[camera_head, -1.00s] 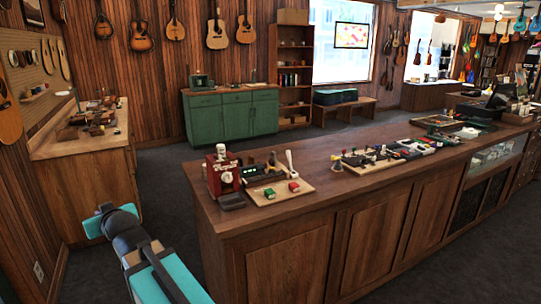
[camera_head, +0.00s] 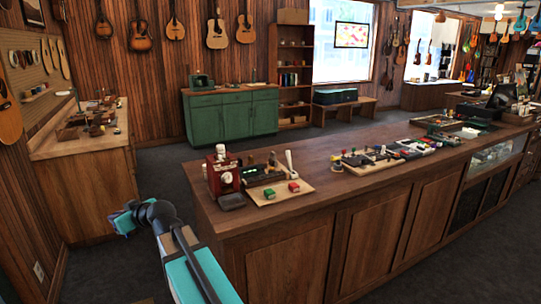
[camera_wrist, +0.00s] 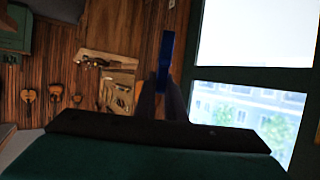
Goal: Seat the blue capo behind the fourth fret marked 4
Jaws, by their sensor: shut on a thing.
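In the wrist view my gripper (camera_wrist: 164,88) is shut on the blue capo (camera_wrist: 166,52). The capo stands out past the dark fingertips as a narrow upright bar. Wall and window lie behind it, and nothing touches its far end. In the head view my arm reaches in from the bottom edge, left of the counter. The fingers and capo cannot be made out there. No fret marked 4 can be read in either view.
The long wooden counter (camera_head: 330,210) fills the middle and right. A red machine (camera_head: 222,172) stands near its left end. Several small parts lie farther along it. A workbench (camera_head: 75,145) stands at left and a green cabinet (camera_head: 230,112) behind. Dark floor is clear between them.

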